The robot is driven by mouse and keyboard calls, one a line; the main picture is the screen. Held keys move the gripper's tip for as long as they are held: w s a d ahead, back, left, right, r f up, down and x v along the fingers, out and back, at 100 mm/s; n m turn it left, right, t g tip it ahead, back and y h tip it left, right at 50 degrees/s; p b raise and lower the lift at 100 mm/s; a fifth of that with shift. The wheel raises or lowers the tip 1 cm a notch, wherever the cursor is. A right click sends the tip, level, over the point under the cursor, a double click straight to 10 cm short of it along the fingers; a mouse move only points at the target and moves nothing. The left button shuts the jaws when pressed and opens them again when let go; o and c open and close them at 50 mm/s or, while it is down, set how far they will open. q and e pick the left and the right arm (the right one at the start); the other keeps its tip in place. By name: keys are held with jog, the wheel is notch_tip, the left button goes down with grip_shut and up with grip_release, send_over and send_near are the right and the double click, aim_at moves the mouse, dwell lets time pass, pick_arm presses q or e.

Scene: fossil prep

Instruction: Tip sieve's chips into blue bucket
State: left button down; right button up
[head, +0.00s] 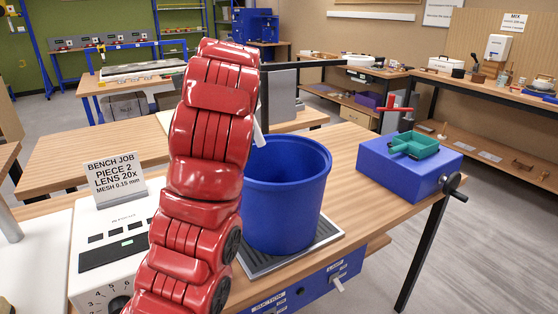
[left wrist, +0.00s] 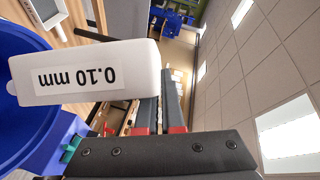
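The blue bucket (head: 288,200) stands upright on a grey grate on the bench; its rim also shows at the left of the left wrist view (left wrist: 12,110). A white piece of the sieve (left wrist: 88,76), labelled "0.10 mm" upside down, is at my left gripper's fingers (left wrist: 158,105) and covers part of them. In the head view a thin white edge of it (head: 259,138) hangs tilted over the bucket's rear left rim. My red left arm hides the left gripper in the head view. The chips and the sieve's mesh are not visible. My right gripper is not in view.
A blue box (head: 400,165) with a crank, holding a teal tray (head: 413,145), stands right of the bucket. A white control unit (head: 112,250) and a job sign reading "MESH 0.15 mm" (head: 116,183) stand at the left. The bench between bucket and blue box is clear.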

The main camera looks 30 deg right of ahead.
pick_arm(q)
jog(key=s+d+m+b, duration=0.1)
jog(key=b, duration=0.1)
jog(key=shift+d+r+t+b, duration=0.1)
jog(key=shift+r+t+b, duration=0.1)
jog(key=shift+t+b, duration=0.15)
dwell(0.4)
jog(key=shift+s+d+r+m+t+b, duration=0.15)
jog(key=shift+s+d+m+t+b, duration=0.2)
jog(key=shift+s+d+m+b, duration=0.35)
jog(key=shift+w+a, duration=0.15)
jog(key=shift+a, duration=0.05)
jog(key=shift+d, duration=0.1)
jog(key=shift+s+d+m+t, duration=0.3)
jog(key=shift+s+d+m, duration=0.35)
jog(key=shift+m, duration=0.25)
